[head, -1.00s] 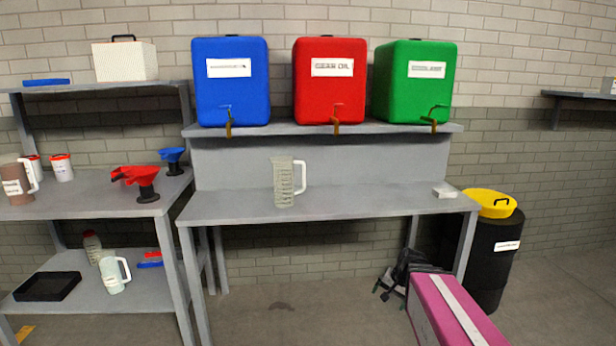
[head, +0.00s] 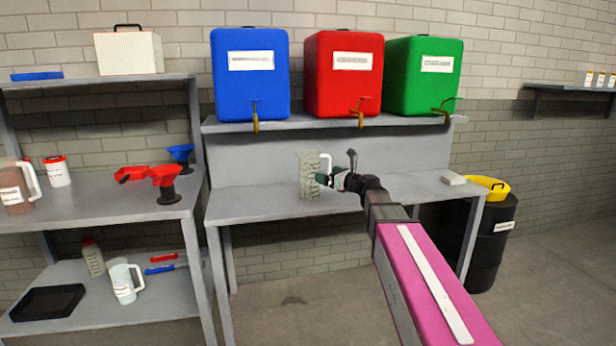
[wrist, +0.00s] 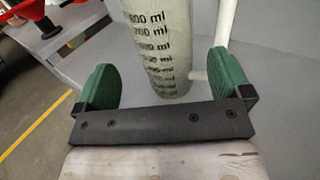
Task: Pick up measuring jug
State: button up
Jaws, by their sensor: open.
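The measuring jug (head: 309,176) is clear with a white handle and stands upright on the grey bench (head: 250,207) below the red drum. In the wrist view the jug (wrist: 160,45) shows black ml marks, and its handle is on the right. My gripper (head: 330,179) is at the jug's right side in the head view. In the wrist view its two green fingers (wrist: 160,80) are spread apart, with the jug just ahead of and partly between them. I cannot tell whether a finger touches the handle. The gripper hides part of the handle in the head view.
Blue (head: 250,90), red (head: 344,90) and green (head: 423,90) drums with taps stand on the shelf above the bench. A small white block (head: 453,178) lies at the bench's right. The left table holds red (head: 166,180) and blue funnels. A black barrel (head: 492,250) stands right.

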aim_at(310, 171)
jog(key=shift+f+x, duration=0.2)
jog(key=shift+x, duration=2.25)
jog(key=shift+f+x, duration=0.15)
jog(key=shift+x, duration=2.25)
jog(key=shift+d, duration=0.1)
jog(key=c, duration=0.6)
